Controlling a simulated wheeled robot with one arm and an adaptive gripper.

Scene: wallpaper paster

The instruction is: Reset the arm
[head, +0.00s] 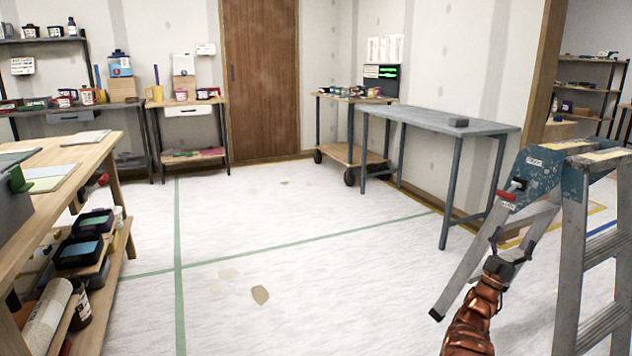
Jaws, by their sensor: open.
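My copper-coloured arm comes up from the bottom edge at the lower right. My gripper (512,240) is at its upper end, with dark fingers spread open, and nothing shows between them. It appears in front of the stepladder (574,220), overlapping its grey leg in the picture. I cannot tell how much space lies between them.
A wooden workbench (98,152) with a loaded lower shelf stands at the left. A grey metal table (420,116) with a small grey block (458,122) stands right of centre. A wheeled cart (350,152) is behind it. The middle floor is mostly clear, with a few flat scraps (260,294).

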